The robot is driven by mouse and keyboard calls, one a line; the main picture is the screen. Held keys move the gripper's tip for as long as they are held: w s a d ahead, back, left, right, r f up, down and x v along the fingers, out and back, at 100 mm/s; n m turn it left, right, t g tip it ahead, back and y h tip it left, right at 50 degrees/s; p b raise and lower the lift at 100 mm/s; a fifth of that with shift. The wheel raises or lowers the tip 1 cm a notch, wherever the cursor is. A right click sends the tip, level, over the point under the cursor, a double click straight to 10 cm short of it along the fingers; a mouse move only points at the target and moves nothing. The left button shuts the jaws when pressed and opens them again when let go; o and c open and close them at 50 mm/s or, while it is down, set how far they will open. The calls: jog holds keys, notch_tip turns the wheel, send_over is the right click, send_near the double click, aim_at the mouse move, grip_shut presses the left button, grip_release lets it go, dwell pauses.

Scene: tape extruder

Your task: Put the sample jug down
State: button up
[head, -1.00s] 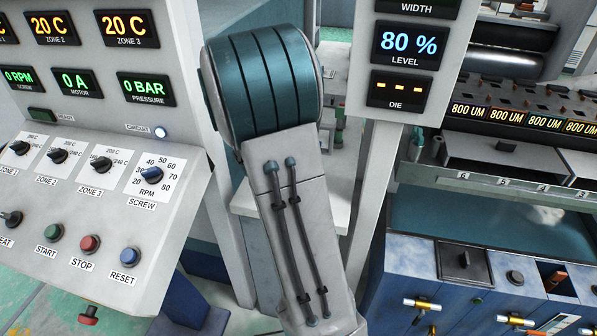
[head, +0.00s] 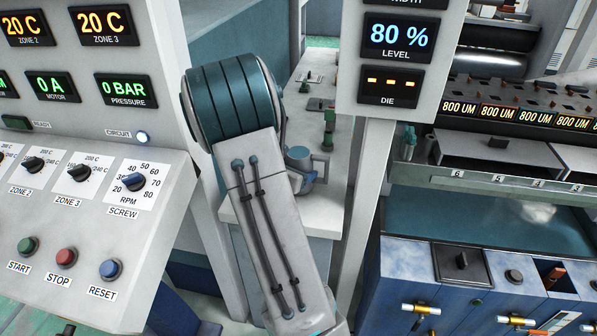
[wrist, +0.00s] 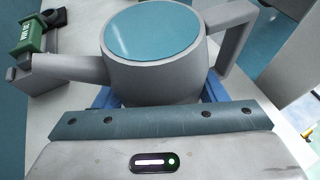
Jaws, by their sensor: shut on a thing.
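The sample jug (wrist: 155,70) is grey with a round blue-teal top. It fills the middle of the wrist view, with its spout to the left and its handle to the right. My gripper (wrist: 158,92) is shut on the jug, with a blue finger showing at each side of its body. In the head view, part of the jug (head: 301,160) shows just right of my arm, over the white ledge (head: 325,205). I cannot tell whether the jug's base touches the ledge.
A green block (wrist: 28,33) on a grey fitting stands close to the jug's spout. The control panel (head: 80,210) is left of my arm. A post with the level display (head: 402,42) rises right of the ledge. A blue cabinet (head: 400,270) stands at the lower right.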

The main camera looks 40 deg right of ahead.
jog(key=shift+f, duration=0.1)
jog(key=o, duration=1.3)
jog(key=shift+a+r, duration=0.1)
jog(key=shift+r, duration=0.2)
jog(key=s+a+r+m+y, duration=0.3)
jog(key=s+a+m, duration=0.3)
jog(key=a, duration=0.4)
jog(key=s+a+r+m+g+y, duration=0.1)
jog(key=s+a+r+m+y, duration=0.2)
jog(key=s+a+m+y, duration=0.2)
jog(key=s+a+r+m+y, duration=0.3)
jog(key=s+a+m, duration=0.5)
jog(key=a, duration=0.7)
jog(key=m+y, duration=0.1)
jog(key=m, duration=0.1)
jog(key=shift+r+m+g+y+p, duration=0.3)
jog(key=shift+r+g+y, duration=0.1)
